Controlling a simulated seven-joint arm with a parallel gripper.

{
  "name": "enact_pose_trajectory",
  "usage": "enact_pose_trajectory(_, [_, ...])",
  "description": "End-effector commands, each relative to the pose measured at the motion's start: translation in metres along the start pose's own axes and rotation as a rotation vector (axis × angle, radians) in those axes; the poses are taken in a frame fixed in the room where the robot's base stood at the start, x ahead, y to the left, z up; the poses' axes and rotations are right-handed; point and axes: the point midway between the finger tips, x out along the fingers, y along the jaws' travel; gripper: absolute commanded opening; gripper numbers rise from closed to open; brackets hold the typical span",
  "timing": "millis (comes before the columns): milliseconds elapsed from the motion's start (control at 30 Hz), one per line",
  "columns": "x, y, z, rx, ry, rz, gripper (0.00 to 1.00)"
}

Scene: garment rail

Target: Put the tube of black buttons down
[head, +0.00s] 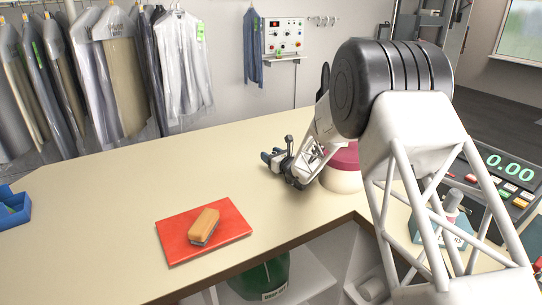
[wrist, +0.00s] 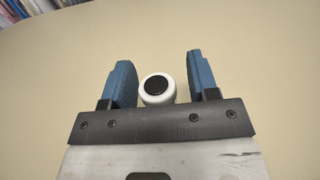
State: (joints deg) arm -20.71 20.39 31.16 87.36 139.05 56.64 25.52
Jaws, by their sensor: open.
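The tube of black buttons (wrist: 157,89) shows in the wrist view as a white round end with a black centre. It is between the two blue fingers of my gripper (wrist: 160,84), nearer the left finger, with a clear gap to the right finger. My gripper is open. In the head view my gripper (head: 279,158) is low over the beige counter (head: 120,200), left of a pink-topped cream object (head: 344,168). I cannot make out the tube clearly there, and its contact with the counter is hidden.
A wooden-backed brush (head: 204,224) lies on a red mat (head: 174,239) near the front edge. A blue tray (head: 8,217) is at far left. A register (head: 509,178) and a bottle (head: 451,203) are at right. Bagged garments hang behind. The counter's middle left is clear.

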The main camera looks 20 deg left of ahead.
Motion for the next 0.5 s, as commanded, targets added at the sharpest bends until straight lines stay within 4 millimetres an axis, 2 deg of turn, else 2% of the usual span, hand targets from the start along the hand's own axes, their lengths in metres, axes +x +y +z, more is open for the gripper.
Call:
enact_pose_trajectory(267, [-0.007,0.0,0.003,0.0,0.001,0.0,0.54])
enact_pose_trajectory(500, [-0.032,-0.001,0.003,0.0,0.001,-0.001,0.54])
